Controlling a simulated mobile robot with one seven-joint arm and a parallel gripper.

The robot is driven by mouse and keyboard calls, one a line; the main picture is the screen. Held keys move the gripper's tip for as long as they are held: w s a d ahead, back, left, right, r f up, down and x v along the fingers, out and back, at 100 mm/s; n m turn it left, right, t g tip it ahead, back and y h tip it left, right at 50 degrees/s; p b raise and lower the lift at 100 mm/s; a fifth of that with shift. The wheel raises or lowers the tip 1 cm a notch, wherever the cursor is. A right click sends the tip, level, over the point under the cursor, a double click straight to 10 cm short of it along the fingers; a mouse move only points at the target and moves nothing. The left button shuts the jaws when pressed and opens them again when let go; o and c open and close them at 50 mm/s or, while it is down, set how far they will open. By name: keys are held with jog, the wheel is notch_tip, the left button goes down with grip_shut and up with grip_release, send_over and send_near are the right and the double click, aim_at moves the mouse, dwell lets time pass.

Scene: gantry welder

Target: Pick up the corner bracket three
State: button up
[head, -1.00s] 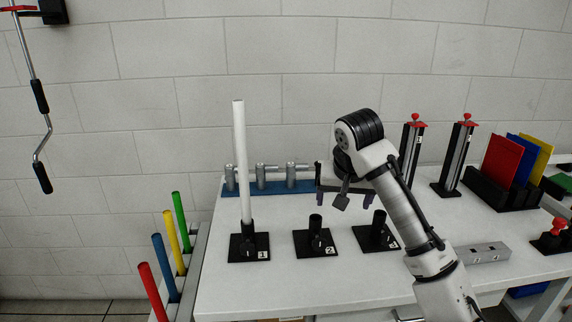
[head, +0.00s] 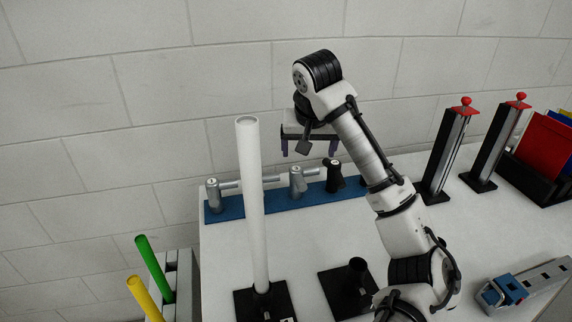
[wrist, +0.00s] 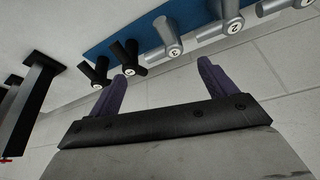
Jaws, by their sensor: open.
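Several corner brackets stand in a row on a blue strip (head: 228,208) at the back of the table. A grey one is at the left end (head: 212,190), another near the middle (head: 297,182), and a black one (head: 334,176) to its right. In the wrist view, grey brackets (wrist: 168,35) and black ones (wrist: 127,58) carry small number labels. My gripper (head: 309,150) is open and empty, pointing down above the strip's right part. Its two purple fingers (wrist: 162,70) touch no bracket.
A tall white tube (head: 250,200) stands in front of the strip and hides part of it. A black holder (head: 350,285) is right of it. Two red-topped posts (head: 447,150) stand at right. A grey block with a blue part (head: 510,287) lies at front right. A wall is behind.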

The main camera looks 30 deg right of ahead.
aim_at(305, 170)
jog(key=x, duration=0.5)
jog(key=p+x, duration=0.1)
jog(key=x, duration=0.2)
jog(key=shift+w, duration=0.4)
jog(key=shift+w+d+f+p, duration=0.25)
jog(key=shift+w+f+p, duration=0.15)
jog(key=shift+f, duration=0.1)
jog(key=p+x, duration=0.1)
jog(key=x, duration=0.3)
jog(key=shift+w+d+f, duration=0.1)
jog(key=shift+w+d, duration=0.05)
jog(key=shift+w, duration=0.05)
jog(key=shift+c, duration=0.3)
jog(key=c, duration=0.7)
jog(key=shift+c, duration=0.7)
